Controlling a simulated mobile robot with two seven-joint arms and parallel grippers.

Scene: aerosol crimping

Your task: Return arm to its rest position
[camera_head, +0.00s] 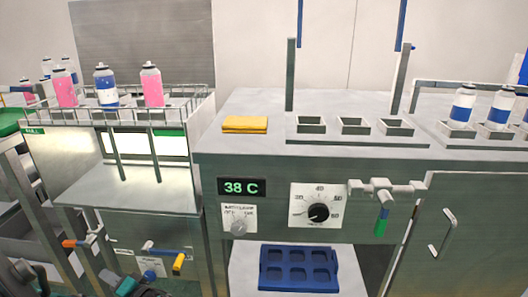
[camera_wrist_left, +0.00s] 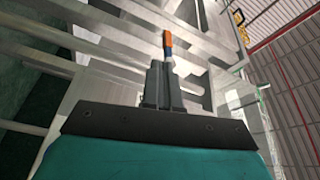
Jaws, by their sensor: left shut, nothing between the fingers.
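My left gripper (camera_head: 106,275) is low at the left in the head view, in front of the left machine. Its fingers (camera_wrist_left: 162,86) are shut and empty in the left wrist view, above the teal and black gripper body. An orange-tipped handle with a blue part (camera_wrist_left: 167,42) shows just beyond the fingertips; I cannot tell whether they touch. In the head view an orange-ended lever (camera_head: 72,243) is up and left of the gripper, and a blue lever with a yellow end (camera_head: 165,254) is up and right. My right gripper is not in view.
Pink and blue-banded cans (camera_head: 152,88) stand in the rack on the left machine. The steel cabinet (camera_head: 270,160) has a 38 C display (camera_head: 241,187), a dial (camera_head: 317,205) and a green-ended valve (camera_head: 381,222). A blue tray (camera_head: 299,287) sits low in front. A yellow cloth (camera_head: 245,124) lies on top.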

